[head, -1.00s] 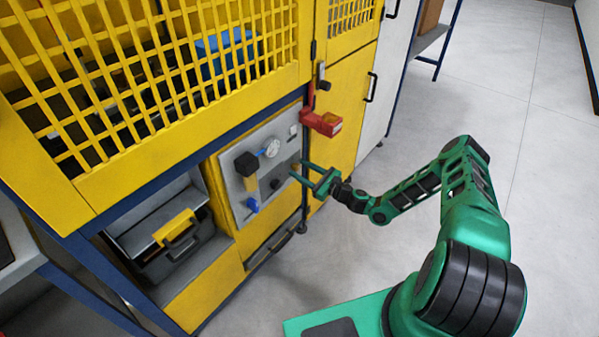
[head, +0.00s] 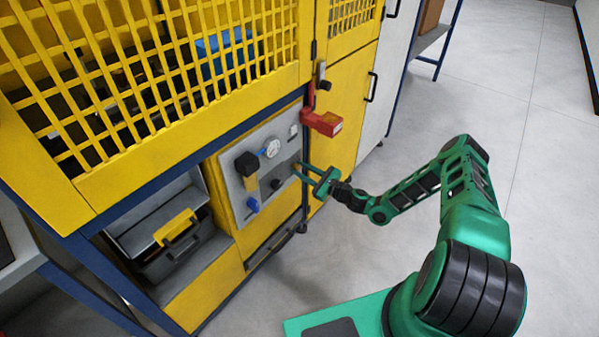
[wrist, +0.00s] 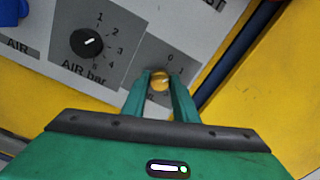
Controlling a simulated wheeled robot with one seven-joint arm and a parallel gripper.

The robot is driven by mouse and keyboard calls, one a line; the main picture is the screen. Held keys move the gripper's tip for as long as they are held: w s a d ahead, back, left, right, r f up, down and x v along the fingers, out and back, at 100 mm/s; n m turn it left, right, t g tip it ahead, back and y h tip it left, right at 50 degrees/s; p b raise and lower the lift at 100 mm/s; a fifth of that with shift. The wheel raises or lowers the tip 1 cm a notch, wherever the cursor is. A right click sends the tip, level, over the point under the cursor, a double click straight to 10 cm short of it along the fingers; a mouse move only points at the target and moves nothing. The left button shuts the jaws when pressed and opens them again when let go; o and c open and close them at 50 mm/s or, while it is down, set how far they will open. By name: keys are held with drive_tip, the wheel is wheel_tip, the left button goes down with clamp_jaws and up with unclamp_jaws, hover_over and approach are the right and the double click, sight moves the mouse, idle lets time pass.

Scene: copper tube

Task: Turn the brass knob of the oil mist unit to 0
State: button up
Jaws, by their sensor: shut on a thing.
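The brass knob (wrist: 159,79) sits on a darker grey plate at the right of the grey panel in the wrist view. A "0" mark shows just above it, with a faint further mark to its right. My gripper (wrist: 160,88) is shut on the knob, one finger on each side. The fingers hide the knob's sides and the lower part of its scale, so its pointer setting cannot be read. In the head view my gripper (head: 303,171) reaches the right part of the grey panel (head: 232,196), and the knob is too small to make out clearly.
The black "AIR bar" knob (wrist: 87,42) is left of my fingers. A gauge (head: 271,148), a black and brass unit (head: 246,165) and a blue part (head: 253,205) are on the panel. A red box (head: 322,123) juts out above my gripper. The floor to the right is clear.

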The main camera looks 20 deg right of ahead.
drive_tip(key=n, duration=0.4)
drive_tip(key=shift+s+f, duration=0.1)
drive_tip(key=shift+s, duration=0.05)
drive_tip(key=shift+a+n, duration=0.1)
drive_tip(key=shift+n, duration=1.5)
drive_tip(key=shift+s+f, duration=0.1)
drive_tip(key=o, duration=1.1)
drive_tip(key=shift+c, duration=0.2)
drive_tip(key=v, duration=1)
drive_tip(key=shift+s+d, duration=0.2)
drive_tip(key=shift+d, duration=0.1)
